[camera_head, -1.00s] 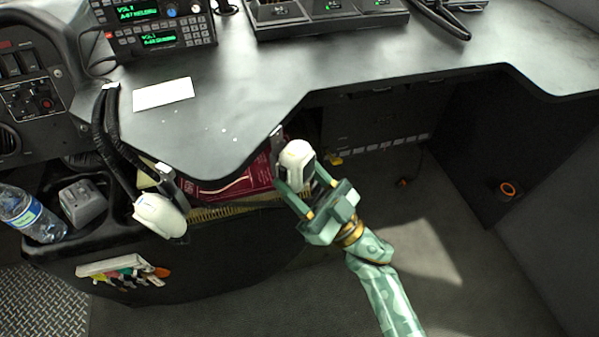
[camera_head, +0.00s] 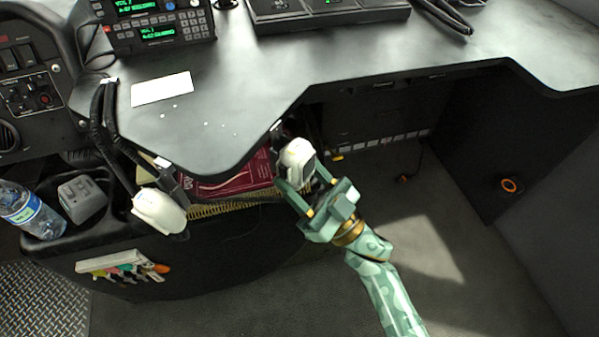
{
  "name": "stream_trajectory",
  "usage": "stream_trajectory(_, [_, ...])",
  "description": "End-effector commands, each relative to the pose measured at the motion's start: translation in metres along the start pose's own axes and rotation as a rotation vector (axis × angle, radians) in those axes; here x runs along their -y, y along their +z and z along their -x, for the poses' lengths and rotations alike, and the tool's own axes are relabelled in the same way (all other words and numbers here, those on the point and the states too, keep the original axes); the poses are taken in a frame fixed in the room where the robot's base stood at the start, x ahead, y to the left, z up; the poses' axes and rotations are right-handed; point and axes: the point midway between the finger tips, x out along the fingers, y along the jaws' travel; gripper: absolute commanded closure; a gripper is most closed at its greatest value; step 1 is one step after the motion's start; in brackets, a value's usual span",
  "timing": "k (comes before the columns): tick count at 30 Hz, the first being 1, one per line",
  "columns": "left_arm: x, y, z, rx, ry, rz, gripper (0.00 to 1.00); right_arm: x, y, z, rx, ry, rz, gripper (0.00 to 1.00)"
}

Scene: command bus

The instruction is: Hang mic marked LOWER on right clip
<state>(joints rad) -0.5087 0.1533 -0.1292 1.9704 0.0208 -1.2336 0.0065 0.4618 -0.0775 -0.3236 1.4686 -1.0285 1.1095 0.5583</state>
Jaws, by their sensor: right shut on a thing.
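A white hand mic (camera_head: 297,158) is between the fingers of my right gripper (camera_head: 299,187), which is shut on it. The mic is just off the curved edge of the dark desk, near a small metal clip (camera_head: 275,133) at that edge. I cannot tell whether mic and clip touch. A second white mic (camera_head: 158,211) hangs at the left on black cords, beside another dark clip (camera_head: 172,184). No marking can be read on either mic. My left gripper is not in view.
The dark desk (camera_head: 230,100) carries radios (camera_head: 157,25) and a white card (camera_head: 162,89). Red books (camera_head: 232,175) lie under its edge. A water bottle (camera_head: 30,212) and a grey box (camera_head: 82,199) stand in the left tray.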

Motion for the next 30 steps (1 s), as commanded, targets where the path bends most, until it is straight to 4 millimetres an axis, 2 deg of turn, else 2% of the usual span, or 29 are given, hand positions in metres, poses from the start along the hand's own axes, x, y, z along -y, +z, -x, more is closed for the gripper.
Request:
stream_trajectory(1, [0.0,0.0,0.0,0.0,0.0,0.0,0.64,0.0,0.0,0.0,-0.001,0.0,0.0,0.68])
stream_trajectory(2, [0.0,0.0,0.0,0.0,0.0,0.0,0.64,0.0,0.0,0.0,-0.001,0.0,0.0,0.47])
stream_trajectory(3, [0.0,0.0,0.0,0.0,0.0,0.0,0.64,0.0,0.0,0.0,-0.001,0.0,0.0,0.36])
stream_trajectory(4, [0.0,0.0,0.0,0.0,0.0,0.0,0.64,0.0,0.0,0.0,-0.001,0.0,0.0,0.28])
stream_trajectory(5, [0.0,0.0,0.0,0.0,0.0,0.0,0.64,0.0,0.0,0.0,-0.001,0.0,0.0,0.25])
stream_trajectory(18, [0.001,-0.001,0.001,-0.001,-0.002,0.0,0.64,0.0,0.0,0.0,0.001,0.0,0.0,0.25])
stream_trajectory(24, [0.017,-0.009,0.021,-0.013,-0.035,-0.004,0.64,0.0,0.0,0.0,0.0,0.0,0.0,0.25])
stream_trajectory(30, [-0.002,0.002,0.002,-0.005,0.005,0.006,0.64,0.0,-0.001,0.057,0.006,0.0,0.0,0.25])
